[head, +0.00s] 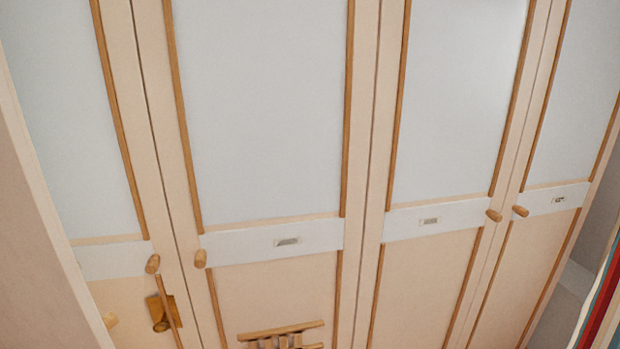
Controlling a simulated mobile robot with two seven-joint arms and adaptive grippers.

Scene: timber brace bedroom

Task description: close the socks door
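A wardrobe front with several tall doors fills the head view. Each door has a pale grey upper panel, wood strips and a white cross band. The left door (65,120), the second door (265,120), the third door (455,110) and the right door (580,100) look flush with the front. Small label plates sit on the bands of the second (287,241), third (430,220) and right (558,199) doors. Their writing is too small to read, so I cannot tell which door is for socks. Neither gripper is in view.
Round wooden knobs (153,264) stick out near the door edges. A brass plate (160,313) with a thin rod before it is at lower left. A plain panel (25,230) runs along the left edge; I cannot tell whether it is a door. Striped cloth (600,305) shows at lower right.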

